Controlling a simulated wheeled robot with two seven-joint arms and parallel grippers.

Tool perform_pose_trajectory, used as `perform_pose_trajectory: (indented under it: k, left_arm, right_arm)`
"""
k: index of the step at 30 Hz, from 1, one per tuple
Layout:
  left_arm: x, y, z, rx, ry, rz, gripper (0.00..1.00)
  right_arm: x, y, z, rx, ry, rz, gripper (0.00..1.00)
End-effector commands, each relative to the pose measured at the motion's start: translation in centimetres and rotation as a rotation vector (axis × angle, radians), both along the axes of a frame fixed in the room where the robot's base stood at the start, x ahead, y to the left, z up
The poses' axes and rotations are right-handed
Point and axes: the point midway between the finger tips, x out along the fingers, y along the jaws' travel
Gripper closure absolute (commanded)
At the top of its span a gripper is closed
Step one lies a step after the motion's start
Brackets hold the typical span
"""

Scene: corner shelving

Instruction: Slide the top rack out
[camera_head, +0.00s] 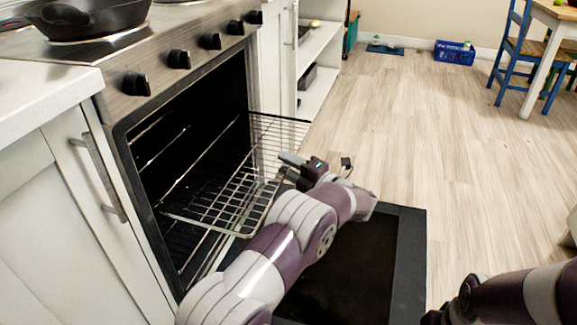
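The oven (190,150) stands open with its door (411,255) folded down. The top rack (225,205), a silver wire grid, sticks partly out of the oven cavity over the door. My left gripper (294,160) is at the middle of the rack's outer edge, one grey finger overlapping the wires in the picture. Whether it is closed on the edge cannot be told. My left arm hides part of the door and the space under the rack. At the bottom right, the dark end of my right arm (462,303) shows, cut off by the frame, away from the rack.
A black pan (90,18) sits on the stove top above a row of knobs. White cabinets flank the oven, the left one with a metal handle (100,180). Open wooden floor (450,150) lies to the right. A blue crate (455,52), chair and table stand far back.

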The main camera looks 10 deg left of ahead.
Motion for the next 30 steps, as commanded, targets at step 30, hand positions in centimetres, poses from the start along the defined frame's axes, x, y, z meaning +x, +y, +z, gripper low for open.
perform_pose_trajectory:
  k: [30]
  left_arm:
    - [-5.8, -11.3, 0.0, 0.000, 0.000, 0.000, 0.62]
  right_arm:
    - [0.0, 0.0, 5.2, 0.000, 0.000, 0.000, 0.57]
